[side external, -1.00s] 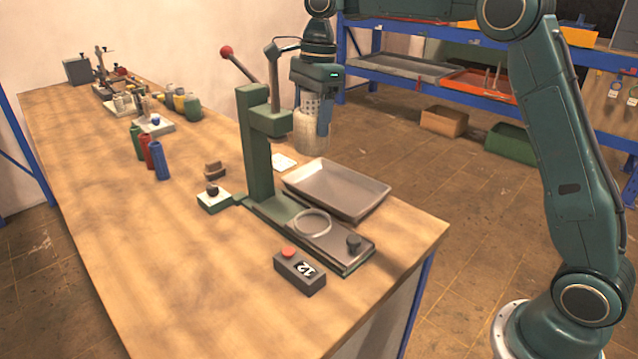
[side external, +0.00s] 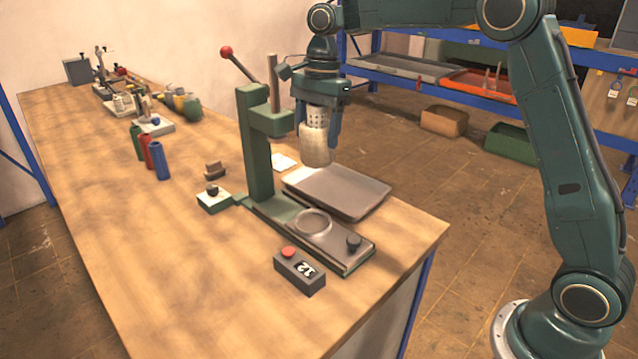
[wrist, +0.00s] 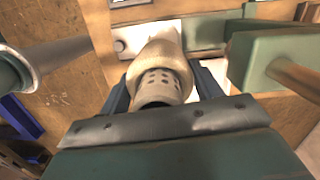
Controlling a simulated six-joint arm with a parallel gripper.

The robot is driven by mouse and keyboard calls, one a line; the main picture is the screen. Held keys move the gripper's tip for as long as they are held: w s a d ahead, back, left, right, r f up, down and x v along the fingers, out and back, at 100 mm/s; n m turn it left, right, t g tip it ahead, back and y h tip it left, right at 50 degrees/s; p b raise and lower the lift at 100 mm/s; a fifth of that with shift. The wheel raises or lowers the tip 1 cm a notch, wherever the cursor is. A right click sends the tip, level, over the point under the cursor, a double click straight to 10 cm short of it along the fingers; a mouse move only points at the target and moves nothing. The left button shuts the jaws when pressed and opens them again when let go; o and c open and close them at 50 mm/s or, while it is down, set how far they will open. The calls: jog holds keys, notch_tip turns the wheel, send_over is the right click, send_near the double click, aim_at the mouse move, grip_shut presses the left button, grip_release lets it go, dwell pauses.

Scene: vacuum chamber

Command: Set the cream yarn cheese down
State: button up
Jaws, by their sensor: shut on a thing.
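The cream yarn cheese (side external: 316,150) is a pale cylinder of yarn on a perforated tube. My gripper (side external: 317,122) is shut on the tube at its upper end, and the yarn hangs below the fingers. The cheese is upright in the side view, in the air near the grey tray (side external: 345,192) and right of the green press; whether its base touches the tray's edge I cannot tell. In the wrist view the cheese (wrist: 160,62) sits between the two fingers of my gripper (wrist: 160,85), with the tube's holes facing the camera.
The green press (side external: 256,150) with its red-knobbed lever (side external: 226,52) stands close on the left. A box with a red button (side external: 299,270) is at the front. The front left of the bench is clear.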

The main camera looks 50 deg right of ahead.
jog(key=f+n, duration=0.1)
jog(key=s+d+f+n, duration=0.1)
jog(key=f+n, duration=0.1)
jog(key=d+f+n, duration=0.1)
jog(key=n, duration=0.1)
jog(key=shift+s+f, duration=0.15)
jog(key=shift+s, duration=0.05)
jog(key=shift+s+d+f+n+g, duration=0.5)
jog(key=shift+s+d+f+n, duration=1.1)
jog(key=shift+d+f+n, duration=1.65)
jog(key=w+d+m+t, duration=0.1)
jog(key=w+d+m, duration=0.2)
jog(key=w+m, duration=0.3)
jog(key=w+d+m+t, duration=0.1)
jog(key=w+d+m, duration=0.3)
jog(key=m, duration=1.3)
jog(key=w, duration=0.3)
jog(key=shift+f+h, duration=0.2)
jog(key=shift+h, duration=0.1)
jog(key=shift+m, duration=0.25)
jog(key=shift+f, duration=1.35)
